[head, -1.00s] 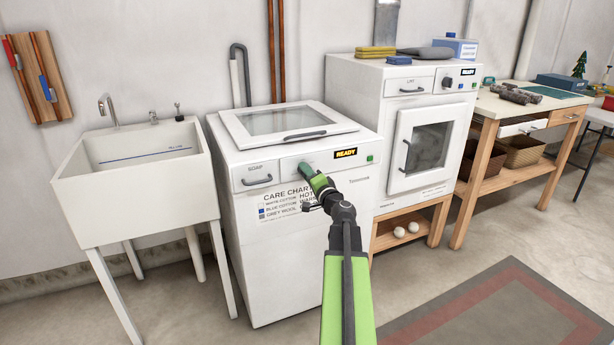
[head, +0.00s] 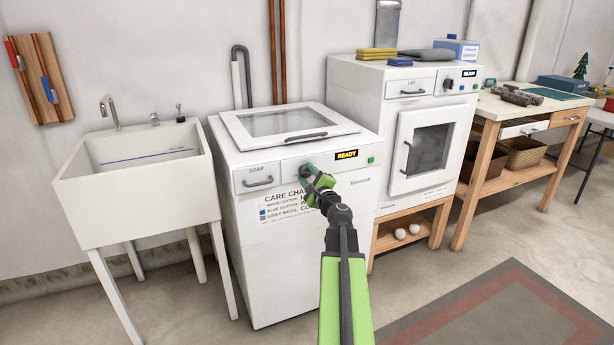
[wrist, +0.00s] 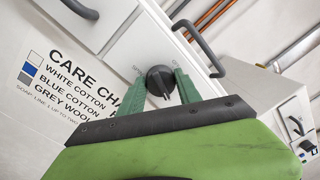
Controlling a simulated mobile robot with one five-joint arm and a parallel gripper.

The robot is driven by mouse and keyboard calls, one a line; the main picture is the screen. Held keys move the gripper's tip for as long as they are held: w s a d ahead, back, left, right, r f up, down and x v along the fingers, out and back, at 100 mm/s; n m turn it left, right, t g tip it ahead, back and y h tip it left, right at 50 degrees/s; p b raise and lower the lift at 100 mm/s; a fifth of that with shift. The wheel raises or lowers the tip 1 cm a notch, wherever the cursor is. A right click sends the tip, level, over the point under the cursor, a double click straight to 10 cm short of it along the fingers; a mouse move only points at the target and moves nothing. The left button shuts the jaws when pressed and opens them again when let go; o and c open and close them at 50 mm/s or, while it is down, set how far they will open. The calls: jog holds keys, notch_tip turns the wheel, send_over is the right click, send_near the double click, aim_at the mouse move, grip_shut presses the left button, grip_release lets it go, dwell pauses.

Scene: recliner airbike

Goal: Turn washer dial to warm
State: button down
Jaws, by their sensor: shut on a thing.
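The white washer (head: 275,265) stands in the middle of the head view, with a care chart (head: 283,208) on its front and a lit READY display (head: 346,154). The black washer dial (wrist: 160,80) is in the wrist view, with a light pointer mark near its lower edge. My gripper (wrist: 161,88) is shut on the dial, one green finger on each side. In the head view my gripper (head: 308,172) is at the washer panel and hides the dial.
A soap drawer (head: 257,179) is left of the dial, and a green button (head: 371,160) is right of the display. A utility sink (head: 135,195) stands at left, a dryer (head: 410,160) at right. The floor in front is clear.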

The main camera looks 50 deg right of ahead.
jog(key=shift+w+r+m, duration=0.1)
jog(key=shift+m, duration=0.9)
jog(key=c, duration=0.9)
grip_release()
jog(key=shift+o, duration=0.3)
